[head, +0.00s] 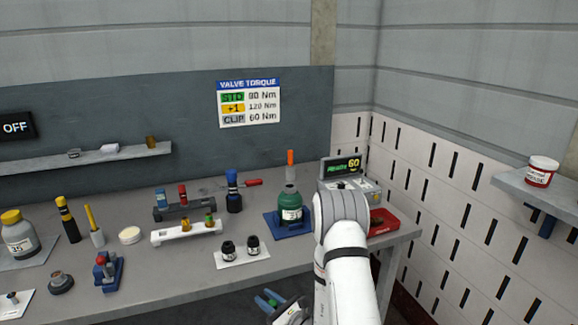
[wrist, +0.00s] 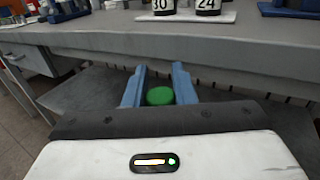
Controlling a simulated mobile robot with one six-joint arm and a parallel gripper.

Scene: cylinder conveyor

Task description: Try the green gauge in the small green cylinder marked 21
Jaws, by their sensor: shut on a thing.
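My gripper (wrist: 157,74) is shut on a green, round-topped piece (wrist: 160,96), seen between its two blue fingers in the wrist view. It looks like the green gauge; its lower part is hidden. In the head view my gripper (head: 268,301) is low, in front of the bench edge. A green cylinder (head: 290,203) with a white label stands upright on a blue base at the right of the bench, beyond my gripper. Its number is too small to read. An orange-topped piece (head: 291,160) shows directly above or behind it; I cannot tell which.
Two black cylinders marked 30 (wrist: 163,5) and 24 (wrist: 208,5) stand on a white plate (head: 242,260) near the front edge. A white rack (head: 160,238) holds small amber and green pieces. A display unit (head: 342,167) and red tray (head: 384,222) stand at right.

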